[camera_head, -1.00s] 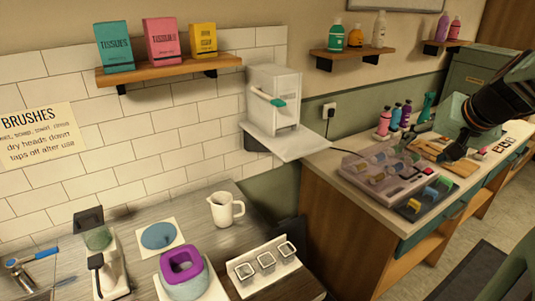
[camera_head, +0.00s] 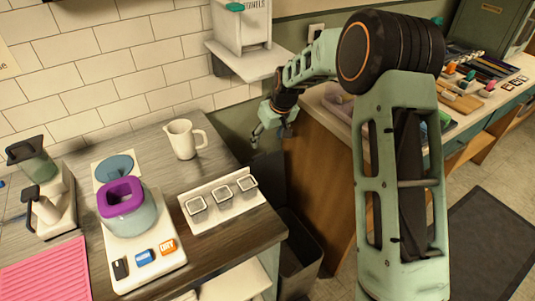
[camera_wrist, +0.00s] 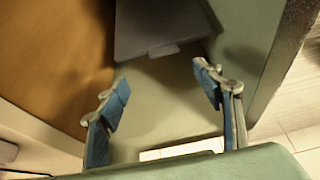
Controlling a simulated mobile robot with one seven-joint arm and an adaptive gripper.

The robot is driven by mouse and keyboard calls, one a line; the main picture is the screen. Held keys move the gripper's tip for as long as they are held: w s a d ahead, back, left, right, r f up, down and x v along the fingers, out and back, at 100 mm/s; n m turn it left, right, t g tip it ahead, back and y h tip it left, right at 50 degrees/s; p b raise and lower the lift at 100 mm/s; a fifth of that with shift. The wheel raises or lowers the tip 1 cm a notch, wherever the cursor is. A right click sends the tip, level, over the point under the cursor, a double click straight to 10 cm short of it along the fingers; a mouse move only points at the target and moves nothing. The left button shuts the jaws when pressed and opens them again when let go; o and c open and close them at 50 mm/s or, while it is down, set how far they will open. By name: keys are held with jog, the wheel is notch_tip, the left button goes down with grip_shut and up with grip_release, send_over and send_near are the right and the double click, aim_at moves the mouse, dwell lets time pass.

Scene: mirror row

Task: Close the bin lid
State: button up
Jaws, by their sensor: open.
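The dark bin (camera_head: 318,243) stands on the floor in the gap between the grey counter and the wooden cabinet, its top open. A dark upright panel behind it, which looks like the raised lid (camera_head: 268,174), is partly hidden by the counter edge. My gripper (camera_head: 270,136) is above that panel, near the wall, with its fingers spread and nothing between them. In the wrist view, the open fingers (camera_wrist: 163,84) show blue pads, and a dark grey panel with a small tab, probably the lid (camera_wrist: 155,25), lies beyond them, apart from the fingertips.
The wooden cabinet side (camera_head: 325,185) is close right of my gripper. A cream jug (camera_head: 184,140) and a tray with several small square cups (camera_head: 220,202) stand on the counter.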

aim_at(260, 155)
jog(key=x, duration=1.1)
jog(key=shift+a+f, duration=0.15)
jog(key=shift+a, duration=0.25)
grip_shut()
